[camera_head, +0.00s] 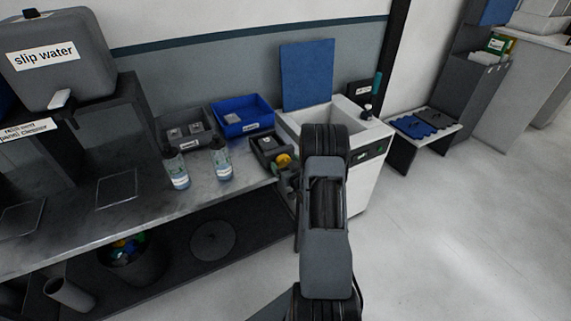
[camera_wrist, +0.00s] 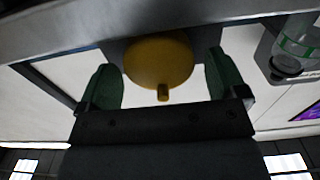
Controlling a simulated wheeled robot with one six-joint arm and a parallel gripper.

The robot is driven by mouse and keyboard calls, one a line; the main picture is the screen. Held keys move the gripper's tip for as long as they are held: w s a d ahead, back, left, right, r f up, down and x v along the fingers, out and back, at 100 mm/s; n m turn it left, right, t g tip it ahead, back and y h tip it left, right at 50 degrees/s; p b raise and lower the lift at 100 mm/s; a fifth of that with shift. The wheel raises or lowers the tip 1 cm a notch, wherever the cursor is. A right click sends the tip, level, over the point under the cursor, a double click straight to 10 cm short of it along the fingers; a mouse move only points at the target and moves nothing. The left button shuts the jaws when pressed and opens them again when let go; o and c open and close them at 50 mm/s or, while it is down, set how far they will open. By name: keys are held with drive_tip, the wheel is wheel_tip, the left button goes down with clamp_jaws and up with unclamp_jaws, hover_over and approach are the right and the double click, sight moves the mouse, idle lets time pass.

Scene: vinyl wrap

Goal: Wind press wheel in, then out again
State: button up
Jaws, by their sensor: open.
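The yellow press wheel (camera_head: 283,160) is on the front of a small dark press (camera_head: 268,147) at the right end of the bench. In the wrist view the wheel (camera_wrist: 158,60) is a round yellow disc with a small handle peg (camera_wrist: 163,93) at its lower edge. My gripper (camera_wrist: 160,72) is open, with one dark green finger on each side of the wheel. Gaps show between both fingers and the disc, and no grip is visible. In the head view my arm hides most of my gripper.
Two clear bottles (camera_head: 222,160) (camera_head: 177,168) stand left of the press. A blue bin (camera_head: 262,122) and a grey bin (camera_head: 172,143) sit behind them. A white sink cabinet (camera_head: 370,185) stands close to the right of my arm. Floor at the right is free.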

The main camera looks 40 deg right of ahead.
drive_tip(key=c, duration=0.9)
drive_tip(key=shift+f, duration=0.1)
drive_tip(key=shift+f+m+b, duration=0.1)
drive_tip(key=shift+m+b, duration=0.9)
drive_tip(key=shift+m, duration=0.1)
drive_tip(key=shift+d+m+b, duration=0.15)
drive_tip(key=shift+m+b, duration=0.85)
drive_tip(key=shift+m, duration=0.9)
drive_tip(key=o, duration=0.9)
